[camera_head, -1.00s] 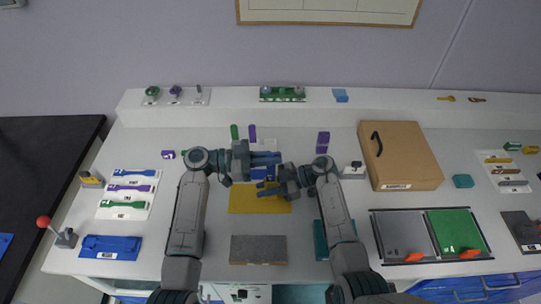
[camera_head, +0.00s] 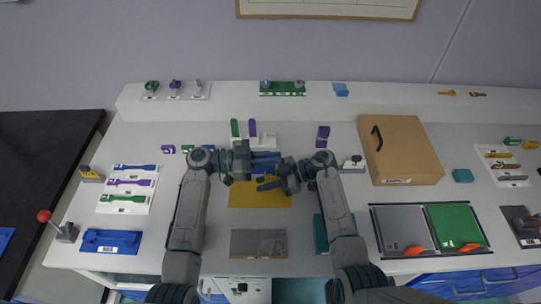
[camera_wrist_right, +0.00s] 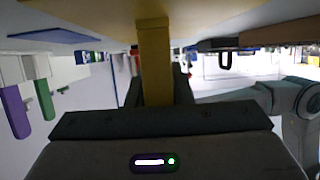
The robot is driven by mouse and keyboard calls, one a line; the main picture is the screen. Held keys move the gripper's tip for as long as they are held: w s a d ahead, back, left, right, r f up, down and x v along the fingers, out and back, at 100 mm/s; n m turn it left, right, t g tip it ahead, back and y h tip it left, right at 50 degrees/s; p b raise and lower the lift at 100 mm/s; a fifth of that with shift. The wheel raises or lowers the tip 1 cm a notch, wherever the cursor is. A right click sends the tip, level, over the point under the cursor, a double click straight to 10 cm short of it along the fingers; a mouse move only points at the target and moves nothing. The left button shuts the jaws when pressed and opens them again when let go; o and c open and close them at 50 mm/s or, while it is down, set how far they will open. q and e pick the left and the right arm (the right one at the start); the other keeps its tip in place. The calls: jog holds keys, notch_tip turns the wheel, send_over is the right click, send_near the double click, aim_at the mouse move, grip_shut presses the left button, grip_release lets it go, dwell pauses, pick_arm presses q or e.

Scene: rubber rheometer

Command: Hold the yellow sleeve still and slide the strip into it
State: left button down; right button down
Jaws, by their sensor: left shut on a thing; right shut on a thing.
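My right gripper (camera_head: 268,185) is shut on the yellow sleeve (camera_wrist_right: 155,65), a narrow bar that stands out from between its jaws in the right wrist view. In the head view the gripper hangs over the yellow mat (camera_head: 245,200) and the sleeve cannot be told apart from the mat. My left gripper (camera_head: 267,162) is shut, just above the right gripper in the head view, near the mat's far edge. I cannot tell whether the strip touches the sleeve.
A grey block (camera_head: 258,244) lies in front of the mat. Purple and green upright pieces (camera_head: 235,128) stand behind my left gripper. A brown box (camera_head: 403,155) stands at the right, behind a tray with grey and green panels (camera_head: 455,228). A white rack with coloured strips (camera_head: 128,189) lies at the left.

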aim_at(270, 168)
pick_arm(q)
jog(key=shift+f, duration=2.2)
jog(key=shift+r, duration=3.95)
jog(key=shift+f, duration=3.35)
